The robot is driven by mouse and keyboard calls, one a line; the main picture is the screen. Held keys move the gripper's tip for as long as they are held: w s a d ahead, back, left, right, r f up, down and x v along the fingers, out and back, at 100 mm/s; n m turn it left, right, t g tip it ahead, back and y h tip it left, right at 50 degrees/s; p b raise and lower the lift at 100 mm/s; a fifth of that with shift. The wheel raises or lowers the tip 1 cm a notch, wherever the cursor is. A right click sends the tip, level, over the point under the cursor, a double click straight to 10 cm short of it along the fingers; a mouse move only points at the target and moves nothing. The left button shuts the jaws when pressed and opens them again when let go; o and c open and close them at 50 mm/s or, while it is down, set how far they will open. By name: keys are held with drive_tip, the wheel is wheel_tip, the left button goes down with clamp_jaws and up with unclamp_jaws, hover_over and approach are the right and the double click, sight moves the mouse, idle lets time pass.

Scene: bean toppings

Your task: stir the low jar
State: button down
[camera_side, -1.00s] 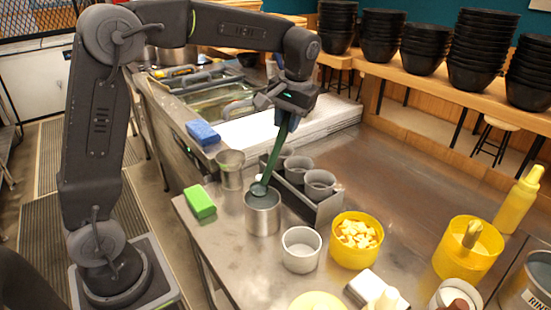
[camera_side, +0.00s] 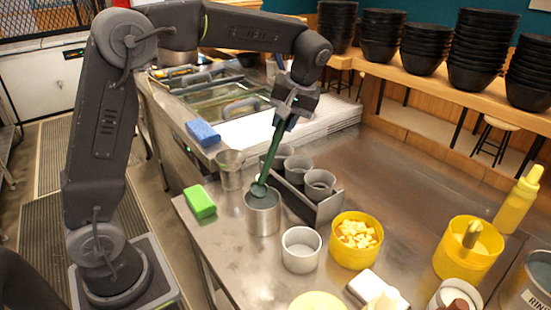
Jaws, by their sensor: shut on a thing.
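A low grey metal jar (camera_side: 263,218) stands on the steel counter, open at the top. My gripper (camera_side: 284,121) is shut on the upper end of a long dark green spoon (camera_side: 271,157). The spoon slants down to the left, and its rounded head is at the jar's mouth, near the back left of the rim. I cannot tell how deep the head sits. The jar's contents look dark grey; detail is too small to make out.
A caddy (camera_side: 319,208) with several grey cups stands right behind the jar. A taller metal vessel (camera_side: 230,171) and a green sponge (camera_side: 200,202) are to the left. A white cup (camera_side: 301,263) and yellow tub (camera_side: 357,257) stand in front right. The counter's right middle is clear.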

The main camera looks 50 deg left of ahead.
drive_tip(key=n+g, duration=0.1)
drive_tip(key=n, duration=0.1)
drive_tip(key=n+y, duration=0.1)
drive_tip(key=n, duration=0.2)
drive_tip(key=shift+g, duration=0.4)
drive_tip(key=shift+s+a, duration=0.2)
drive_tip(key=shift+s, duration=0.15)
drive_tip(key=n+g, duration=0.2)
drive_tip(key=n, duration=0.3)
